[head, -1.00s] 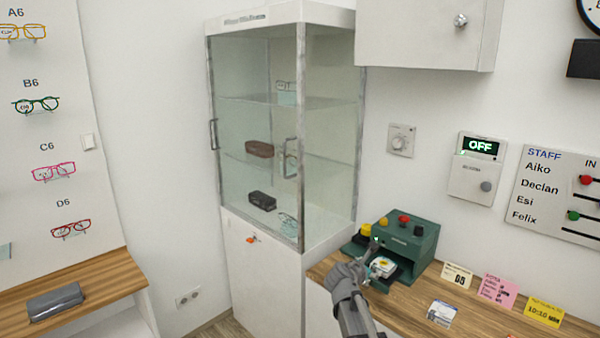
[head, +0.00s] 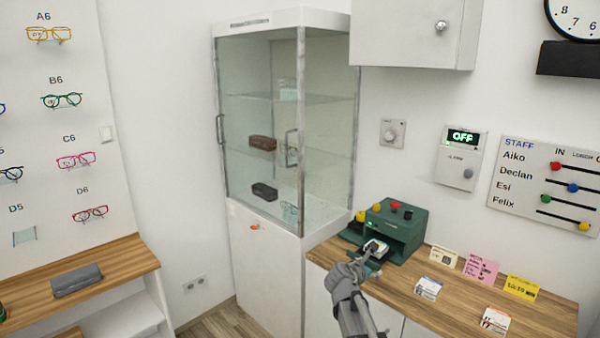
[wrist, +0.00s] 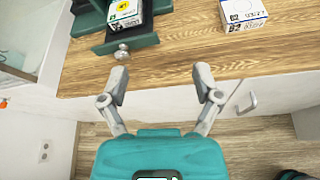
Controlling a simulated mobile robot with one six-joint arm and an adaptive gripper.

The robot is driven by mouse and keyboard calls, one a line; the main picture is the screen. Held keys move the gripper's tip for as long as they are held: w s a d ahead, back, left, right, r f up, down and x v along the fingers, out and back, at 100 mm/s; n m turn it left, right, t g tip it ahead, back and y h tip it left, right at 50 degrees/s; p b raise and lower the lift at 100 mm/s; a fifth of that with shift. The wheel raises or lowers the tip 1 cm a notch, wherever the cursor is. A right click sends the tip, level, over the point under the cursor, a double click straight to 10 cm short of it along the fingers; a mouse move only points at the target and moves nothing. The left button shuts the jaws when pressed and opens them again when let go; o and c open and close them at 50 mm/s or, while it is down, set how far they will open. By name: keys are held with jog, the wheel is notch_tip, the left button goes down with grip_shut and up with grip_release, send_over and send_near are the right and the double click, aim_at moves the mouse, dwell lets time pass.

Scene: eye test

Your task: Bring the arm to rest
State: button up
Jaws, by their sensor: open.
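My gripper (wrist: 160,85) is open and empty in the wrist view, its two fingers spread apart in front of the wooden counter's edge (wrist: 270,62). In the head view my gripper (head: 368,262) is in front of the green machine (head: 408,232) on the counter, and my grey arm reaches up to it from below. In the wrist view a dark green tray (wrist: 128,45) with a metal knob sticks out from the machine, and a small white box with a yellow label (wrist: 125,12) lies in it. The fingertips are apart from tray and knob.
A glass cabinet (head: 262,215) stands left of the counter. White-and-blue boxes (head: 428,288) and several note cards (head: 481,269) are on the counter. A wall cupboard (head: 410,35) hangs above. The left shelf holds a grey case (head: 77,280). Floor (head: 222,322) shows between shelf and cabinet.

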jog(key=s+d+f+m+g+y+b, duration=0.1)
jog(key=s+f+m+g+y+b, duration=0.35)
jog(key=s+f+m, duration=0.85)
jog(key=s+a+f+m+g+y+b, duration=0.5)
jog(key=s+f+m, duration=0.3)
jog(key=s+m, duration=0.4)
notch_tip(320, 180, up, 20)
jog(key=g+p, duration=0.1)
jog(key=p, duration=1.9)
jog(key=shift+a+r+h, duration=0.15)
jog(key=shift+a+h, duration=0.15)
jog(key=shift+h, duration=0.15)
dwell(0.4)
